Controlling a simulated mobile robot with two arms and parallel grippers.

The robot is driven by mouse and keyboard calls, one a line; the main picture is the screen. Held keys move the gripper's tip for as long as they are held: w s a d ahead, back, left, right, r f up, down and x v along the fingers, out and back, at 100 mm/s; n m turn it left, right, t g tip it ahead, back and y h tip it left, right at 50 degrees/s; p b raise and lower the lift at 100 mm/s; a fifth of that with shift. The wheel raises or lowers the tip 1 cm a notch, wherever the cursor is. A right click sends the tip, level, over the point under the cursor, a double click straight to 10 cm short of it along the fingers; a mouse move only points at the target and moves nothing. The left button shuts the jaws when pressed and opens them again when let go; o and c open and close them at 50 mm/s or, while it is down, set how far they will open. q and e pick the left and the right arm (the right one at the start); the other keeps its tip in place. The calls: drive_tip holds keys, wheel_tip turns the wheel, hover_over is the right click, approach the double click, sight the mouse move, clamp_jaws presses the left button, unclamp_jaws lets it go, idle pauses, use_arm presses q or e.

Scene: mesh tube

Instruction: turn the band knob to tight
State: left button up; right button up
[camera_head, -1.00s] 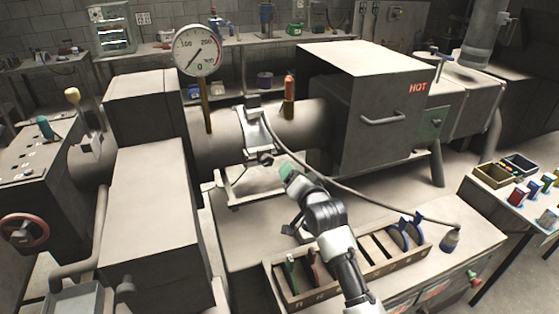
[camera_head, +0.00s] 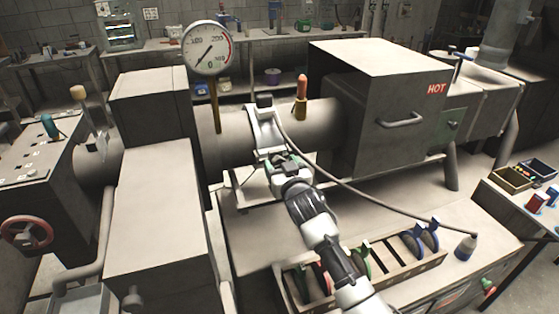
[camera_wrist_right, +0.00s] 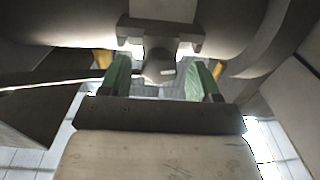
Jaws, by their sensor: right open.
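A metal band (camera_head: 262,130) wraps the horizontal tube (camera_head: 225,140) left of the box marked HOT. In the right wrist view, a grey knob (camera_wrist_right: 159,72) hangs below the band's bracket (camera_wrist_right: 160,34) and sits between the fingertips. My right gripper (camera_head: 283,164) is at the lower front of the band. In the wrist view my right gripper (camera_wrist_right: 160,80) has its green fingers apart, one on each side of the knob, with gaps visible. In the head view the gripper hides the knob. My left gripper is not in view.
A dial gauge (camera_head: 208,48) stands on the tube, with an orange-topped handle (camera_head: 301,96) right of the band. A partitioned wooden tray (camera_head: 375,262) lies under my right arm.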

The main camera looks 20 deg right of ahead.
drive_tip(key=shift+w, duration=0.7)
drive_tip(key=shift+c, duration=0.4)
drive_tip(key=c, duration=0.9)
drive_tip(key=shift+o, duration=0.2)
drive_tip(key=m, duration=0.3)
drive_tip(key=shift+p, duration=0.35)
drive_tip(key=o, duration=0.9)
drive_tip(key=shift+o, duration=0.2)
drive_tip(key=shift+s, duration=0.1)
